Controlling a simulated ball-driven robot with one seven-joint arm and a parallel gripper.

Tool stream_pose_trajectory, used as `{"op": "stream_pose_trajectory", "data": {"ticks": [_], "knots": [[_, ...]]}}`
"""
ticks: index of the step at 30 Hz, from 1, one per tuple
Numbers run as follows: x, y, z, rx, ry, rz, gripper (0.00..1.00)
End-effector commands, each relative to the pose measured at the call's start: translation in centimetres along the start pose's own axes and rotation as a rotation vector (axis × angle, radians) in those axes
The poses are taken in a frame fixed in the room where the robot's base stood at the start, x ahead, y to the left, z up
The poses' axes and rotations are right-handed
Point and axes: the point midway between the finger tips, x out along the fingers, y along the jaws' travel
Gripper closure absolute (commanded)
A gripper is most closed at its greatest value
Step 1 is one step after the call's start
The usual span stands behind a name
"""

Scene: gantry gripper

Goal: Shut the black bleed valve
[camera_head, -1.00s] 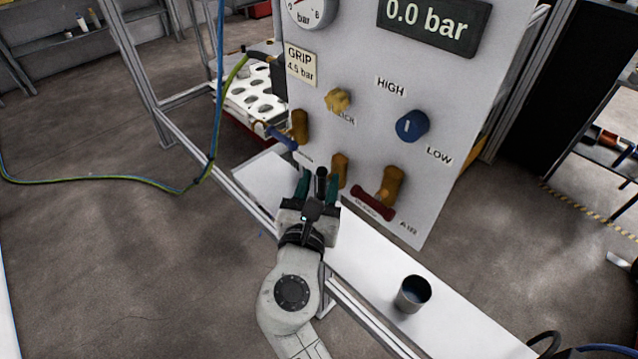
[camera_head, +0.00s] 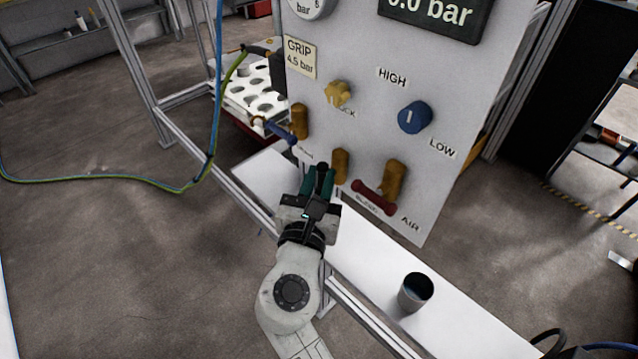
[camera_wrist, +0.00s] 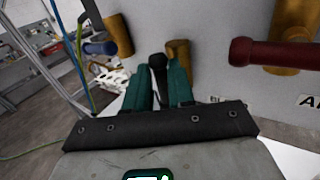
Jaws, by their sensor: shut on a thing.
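The black bleed valve has a brass body (camera_head: 341,167) low on the grey panel, between the blue-handled and red-handled valves. Its black handle (camera_head: 322,169) lies to the left of the body, and its rounded end (camera_wrist: 158,62) shows in the wrist view. My gripper (camera_head: 318,180) has its two teal fingers closed on either side of this handle. In the wrist view the fingers (camera_wrist: 160,85) hold the handle between them and hide most of it. The brass body (camera_wrist: 178,50) shows just behind the right finger.
A red-handled valve (camera_head: 374,198) is close on the right, and a blue-handled valve (camera_head: 280,132) is up to the left. Above are a yellow knob (camera_head: 339,93) and a blue selector (camera_head: 414,117). A cup (camera_head: 415,292) stands on the white shelf (camera_head: 380,270).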

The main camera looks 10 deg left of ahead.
Motion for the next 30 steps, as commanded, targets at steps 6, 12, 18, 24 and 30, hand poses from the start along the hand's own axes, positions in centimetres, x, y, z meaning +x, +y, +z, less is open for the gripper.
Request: {"op": "stream_pose_trajectory", "data": {"ticks": [6,12,18,24,30], "knots": [[-0.2,-0.3,-1.1,0.100,-0.071,-0.001,1.00],[-0.3,-0.5,-1.5,0.224,-0.154,0.000,1.00],[-0.4,-0.7,-1.8,0.348,-0.237,0.001,1.00],[-0.6,-0.9,-2.1,0.473,-0.319,0.000,1.00],[-0.7,-0.9,-2.5,0.595,-0.402,0.000,1.00]]}}
